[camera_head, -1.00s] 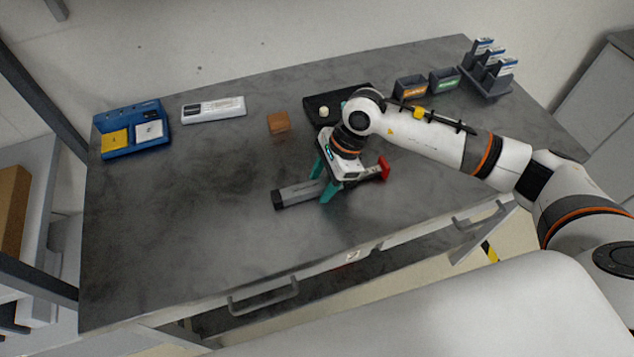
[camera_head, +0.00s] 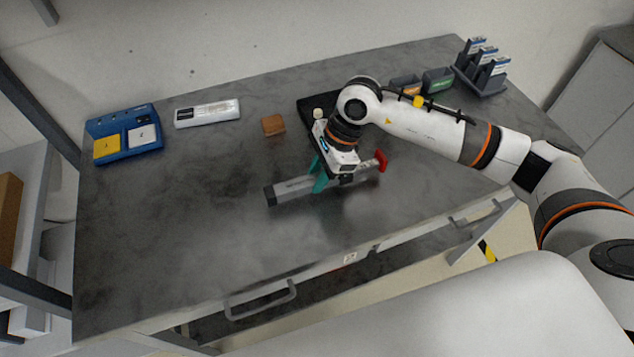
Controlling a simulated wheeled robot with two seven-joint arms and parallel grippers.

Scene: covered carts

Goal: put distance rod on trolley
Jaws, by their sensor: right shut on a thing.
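The distance rod (camera_head: 291,188) is a long grey bar with a black left end and a red right end. It is above the front middle of the dark grey tabletop (camera_head: 190,230). My right gripper (camera_head: 321,180) comes down over its middle, with teal fingers shut on it. The gripper hides part of the rod. The rod lies across, its red end farther back; whether it is just clear of the top I cannot tell surely. No thing in view is clearly the trolley. My left gripper is not in view.
A blue tray (camera_head: 122,153) with yellow and white pieces, a white device (camera_head: 207,113), a brown block (camera_head: 273,125) and a black tray (camera_head: 312,101) stand along the back. Small bins and a grey rack (camera_head: 483,75) are at back right. A shelf edges the left. The front left tabletop is clear.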

